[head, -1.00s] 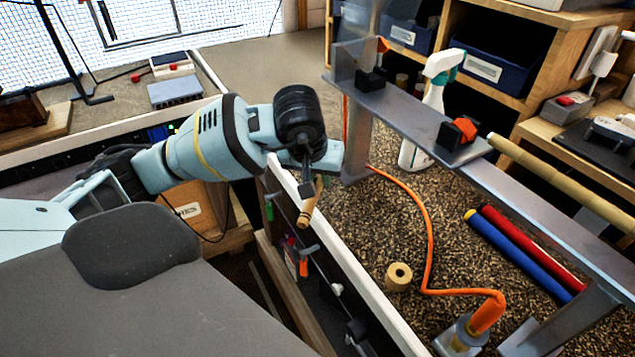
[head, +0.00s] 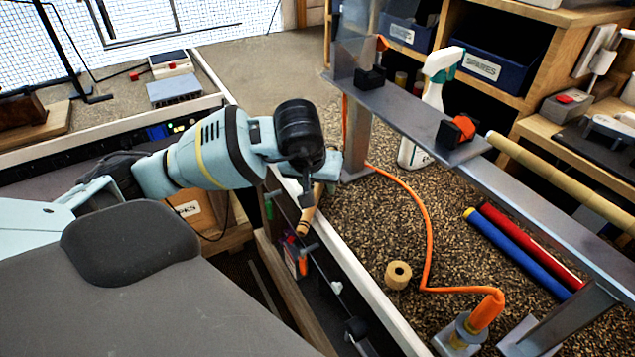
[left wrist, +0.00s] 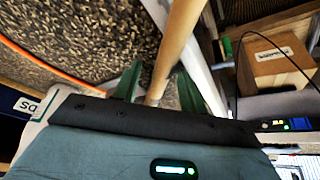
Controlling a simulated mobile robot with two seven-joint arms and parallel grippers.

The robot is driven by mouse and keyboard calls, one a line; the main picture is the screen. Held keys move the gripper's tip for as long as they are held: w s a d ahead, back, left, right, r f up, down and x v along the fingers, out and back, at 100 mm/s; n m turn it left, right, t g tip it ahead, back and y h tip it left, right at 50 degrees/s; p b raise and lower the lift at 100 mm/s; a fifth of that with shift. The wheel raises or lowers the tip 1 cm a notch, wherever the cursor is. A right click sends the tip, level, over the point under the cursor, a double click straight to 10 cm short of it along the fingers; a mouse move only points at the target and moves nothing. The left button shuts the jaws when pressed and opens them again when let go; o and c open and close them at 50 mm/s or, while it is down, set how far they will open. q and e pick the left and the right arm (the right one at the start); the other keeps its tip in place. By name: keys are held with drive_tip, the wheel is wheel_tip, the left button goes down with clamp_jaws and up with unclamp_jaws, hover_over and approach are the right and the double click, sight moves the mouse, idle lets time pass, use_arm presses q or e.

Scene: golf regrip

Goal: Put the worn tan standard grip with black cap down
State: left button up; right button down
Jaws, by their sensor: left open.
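A tan grip (head: 307,221) shows below my left gripper (head: 306,190) in the head view, tilted, with dark bands near its lower end. It appears near the white bench rim, and its upper part is hidden by the gripper. In the left wrist view the tan grip (left wrist: 178,45) runs between the two spread fingers of my left gripper (left wrist: 158,88). The fingers are open around it. I cannot tell whether it rests on anything, and no black cap can be made out. My right gripper is not in view.
A metal rail (head: 400,105) with clamps crosses the gravel-like bench top (head: 350,220). An orange hose (head: 424,230), a tape roll (head: 398,274), blue (head: 515,255) and red (head: 530,245) tubes and a spray bottle (head: 430,110) are nearby.

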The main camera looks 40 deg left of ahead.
use_arm(q)
drive_tip(key=shift+r, duration=0.1)
drive_tip(key=shift+r, duration=0.25)
drive_tip(key=v, duration=1.1)
drive_tip(key=shift+s+r+p, duration=0.2)
drive_tip(key=shift+r+p, duration=0.1)
drive_tip(key=shift+p, duration=0.1)
drive_tip(key=shift+d, duration=0.1)
